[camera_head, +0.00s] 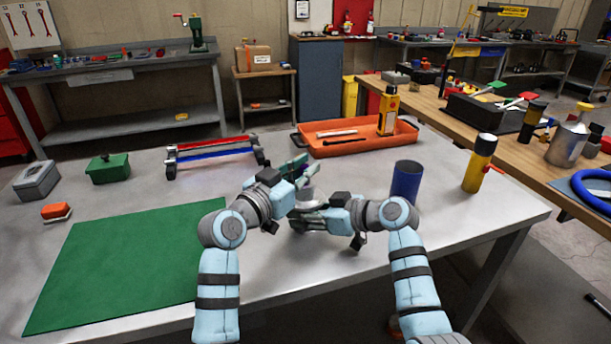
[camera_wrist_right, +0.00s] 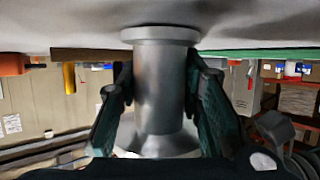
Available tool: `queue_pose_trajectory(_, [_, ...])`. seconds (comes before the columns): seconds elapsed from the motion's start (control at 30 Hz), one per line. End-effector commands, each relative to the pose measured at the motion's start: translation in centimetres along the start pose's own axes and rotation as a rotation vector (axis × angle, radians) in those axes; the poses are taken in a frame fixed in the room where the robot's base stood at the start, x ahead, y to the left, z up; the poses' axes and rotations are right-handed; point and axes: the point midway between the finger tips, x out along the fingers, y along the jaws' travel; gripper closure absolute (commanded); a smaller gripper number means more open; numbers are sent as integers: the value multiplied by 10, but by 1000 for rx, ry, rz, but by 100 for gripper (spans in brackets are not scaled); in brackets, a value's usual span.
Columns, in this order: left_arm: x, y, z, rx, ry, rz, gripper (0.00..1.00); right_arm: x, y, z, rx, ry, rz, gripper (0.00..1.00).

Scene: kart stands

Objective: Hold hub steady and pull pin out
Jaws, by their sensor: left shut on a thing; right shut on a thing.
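The hub, a grey metal spool with a flange at each end, stands on the table; it shows in the right wrist view (camera_wrist_right: 160,80) and partly in the head view (camera_head: 308,194). My right gripper (camera_head: 298,215) is shut on the hub, its dark green fingers on both sides of the hub's narrow body in the right wrist view (camera_wrist_right: 160,100). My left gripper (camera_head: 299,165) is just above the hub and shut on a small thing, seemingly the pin. The pin is hidden by the fingers, and I cannot tell whether it is still in the hub.
A grey table (camera_head: 290,285) bears a green mat (camera_head: 120,265) at left and a red-and-blue rack (camera_head: 210,153) behind. An orange tray (camera_head: 365,143) lies at the back. A blue cylinder (camera_head: 406,182) and a yellow-and-black bottle (camera_head: 480,165) stand at right.

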Motion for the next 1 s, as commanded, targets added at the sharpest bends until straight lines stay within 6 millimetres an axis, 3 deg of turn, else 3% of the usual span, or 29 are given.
queue_pose_trajectory(0.33, [0,2,-83,3,5,-1,100,0,0,0,0,0,0,100])
queue_pose_trajectory(0.63, [0,2,-94,0,1,-1,100,0,0,0,0,0,0,100])
queue_pose_trajectory(0.67, [0,2,-94,0,2,-1,100,0,0,0,0,0,0,66])
queue_pose_trajectory(0.8, [0,2,-94,0,2,-1,100,0,0,0,0,0,0,43])
queue_pose_trajectory(1.0, [0,2,-94,0,2,-1,100,0,0,0,0,0,0,43])
